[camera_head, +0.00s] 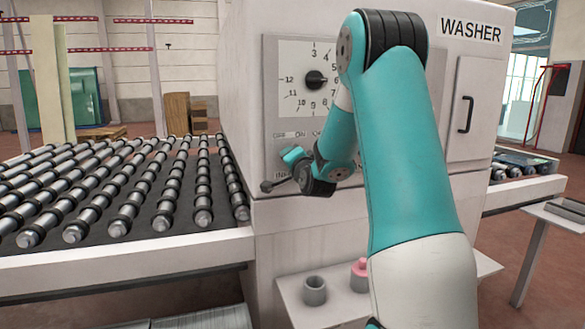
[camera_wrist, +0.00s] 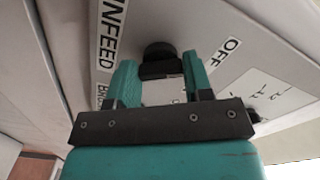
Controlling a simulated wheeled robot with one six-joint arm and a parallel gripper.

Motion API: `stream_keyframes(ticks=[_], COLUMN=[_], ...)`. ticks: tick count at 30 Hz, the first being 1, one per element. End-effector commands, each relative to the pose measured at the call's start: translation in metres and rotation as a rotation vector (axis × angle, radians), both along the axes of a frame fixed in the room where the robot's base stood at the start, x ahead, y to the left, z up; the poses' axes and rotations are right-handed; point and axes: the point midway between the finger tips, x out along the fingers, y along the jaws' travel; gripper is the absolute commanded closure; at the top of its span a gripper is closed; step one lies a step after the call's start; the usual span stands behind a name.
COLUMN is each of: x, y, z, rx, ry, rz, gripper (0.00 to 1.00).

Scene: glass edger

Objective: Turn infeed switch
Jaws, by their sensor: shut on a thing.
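The infeed switch is a black knob (camera_wrist: 157,58) on the light machine panel, seen in the wrist view beside the INFEED label (camera_wrist: 108,35) and the OFF label (camera_wrist: 230,48). My gripper (camera_wrist: 159,70) has its two teal fingers on either side of the knob and is shut on it. In the head view my gripper (camera_head: 292,156) is against the lower part of the control panel (camera_head: 290,112) and hides the switch. The knob's exact pointing direction is hard to tell.
A round black dial (camera_head: 315,80) sits above on the panel of the washer (camera_head: 467,55). A roller conveyor (camera_head: 120,190) lies to the left. Below, a shelf (camera_head: 330,312) holds a grey cup (camera_head: 314,291) and a pink item (camera_head: 360,268).

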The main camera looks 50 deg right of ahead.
Motion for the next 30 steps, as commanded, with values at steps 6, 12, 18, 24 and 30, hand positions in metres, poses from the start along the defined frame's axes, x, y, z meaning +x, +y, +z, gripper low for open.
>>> stream_keyframes(ticks=[6,12,18,24,30], x=[0.0003,0.0002,0.0001,0.0,-0.0003], y=[0.0008,0.0008,0.0008,0.0004,0.0001], z=[-0.0022,-0.0017,-0.0018,-0.0014,-0.0009], rx=[-0.035,-0.042,-0.041,-0.04,-0.041], ry=[0.026,0.032,0.031,0.03,0.029], rz=[0.002,0.002,0.002,0.001,0.001], gripper=[0.77,0.77,0.77,0.28,0.28])
